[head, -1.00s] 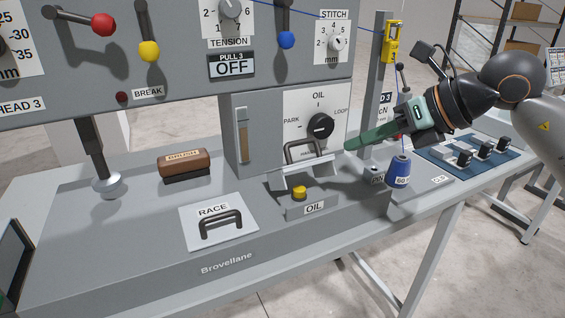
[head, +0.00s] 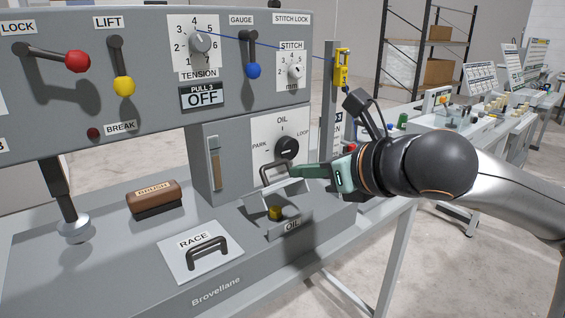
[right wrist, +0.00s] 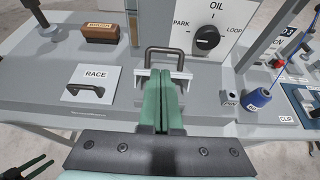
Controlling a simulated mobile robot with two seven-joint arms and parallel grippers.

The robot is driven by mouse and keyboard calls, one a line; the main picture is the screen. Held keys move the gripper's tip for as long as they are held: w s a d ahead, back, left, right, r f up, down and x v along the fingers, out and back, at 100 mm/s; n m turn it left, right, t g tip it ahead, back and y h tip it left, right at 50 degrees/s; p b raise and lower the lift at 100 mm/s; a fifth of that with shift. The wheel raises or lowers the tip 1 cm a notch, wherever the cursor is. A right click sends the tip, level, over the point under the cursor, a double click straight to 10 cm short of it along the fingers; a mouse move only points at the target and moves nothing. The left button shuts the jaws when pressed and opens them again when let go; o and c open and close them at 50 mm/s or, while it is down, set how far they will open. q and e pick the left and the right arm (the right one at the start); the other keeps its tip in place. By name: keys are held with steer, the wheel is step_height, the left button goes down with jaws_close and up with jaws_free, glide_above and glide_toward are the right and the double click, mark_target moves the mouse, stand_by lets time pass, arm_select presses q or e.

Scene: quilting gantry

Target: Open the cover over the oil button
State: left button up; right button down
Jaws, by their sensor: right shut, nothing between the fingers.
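The oil button's cover (head: 290,188) is a pale plate with a dark loop handle (head: 275,172). It stands tilted up above the yellow oil button (head: 275,213), which shows in shadow below it. My right gripper (head: 298,171) is shut and empty, its green fingertips at the right side of the handle; I cannot tell if they touch. In the right wrist view the fingers (right wrist: 158,74) overlap the plate just below the handle (right wrist: 164,58) and the button is hidden. Two dark prongs, apparently my left gripper (right wrist: 42,163), stand apart there at lower left.
The oil dial (head: 287,147) is on the panel behind the cover. The RACE plate (head: 175,262) with its handle lies left of the button, and a brush (head: 153,197) farther left. A blue spool (right wrist: 257,99) stands to the right.

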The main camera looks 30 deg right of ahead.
steer(key=p+x, duration=0.1)
steer(key=x, duration=0.5)
steer(key=shift+p, duration=0.3)
